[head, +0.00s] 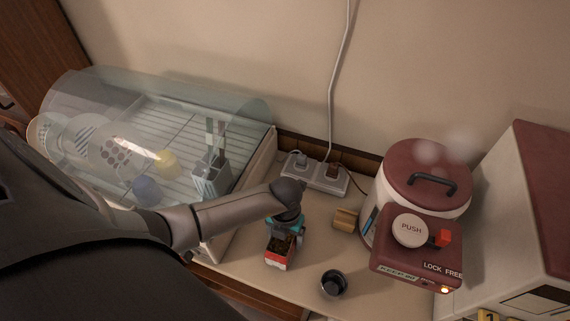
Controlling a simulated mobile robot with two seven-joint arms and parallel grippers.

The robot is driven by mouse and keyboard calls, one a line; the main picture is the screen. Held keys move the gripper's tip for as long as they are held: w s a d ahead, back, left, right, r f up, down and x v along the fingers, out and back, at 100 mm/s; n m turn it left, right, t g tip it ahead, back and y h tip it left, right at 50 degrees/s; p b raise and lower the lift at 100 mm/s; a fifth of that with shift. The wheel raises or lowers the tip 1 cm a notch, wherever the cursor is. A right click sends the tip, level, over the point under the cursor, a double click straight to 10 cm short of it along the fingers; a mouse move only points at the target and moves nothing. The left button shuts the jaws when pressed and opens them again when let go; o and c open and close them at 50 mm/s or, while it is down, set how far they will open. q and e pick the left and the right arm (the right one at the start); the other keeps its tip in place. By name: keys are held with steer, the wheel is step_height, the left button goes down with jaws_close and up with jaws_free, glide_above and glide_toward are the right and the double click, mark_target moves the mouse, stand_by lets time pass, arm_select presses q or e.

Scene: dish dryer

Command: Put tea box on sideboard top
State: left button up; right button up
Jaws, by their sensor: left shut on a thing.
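The tea box (278,258), a small red and white box with a dark patterned face, is in the middle of the sideboard top (240,262). My left gripper (285,234) comes down from above and is shut on the upper part of the box. The gripper hides the top of the box. I cannot tell whether the box's base touches the surface or is slightly above it. My right gripper is out of view.
A dish dryer (255,180) with a clear cover and plates stands at left. A dark cup (333,284), a wooden piece (345,220), a power strip (318,176) and a red-lidded pot (415,256) are nearby. A white appliance (510,230) stands at right.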

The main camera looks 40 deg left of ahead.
mark_target(285, 244)
arm_select(q)
steer(key=shift+f, duration=0.1)
steer(key=o, duration=1.3)
steer(key=shift+r, duration=0.3)
step_height(285, 244, up, 12)
steer(key=shift+f+p, duration=0.15)
steer(key=shift+p, duration=0.85)
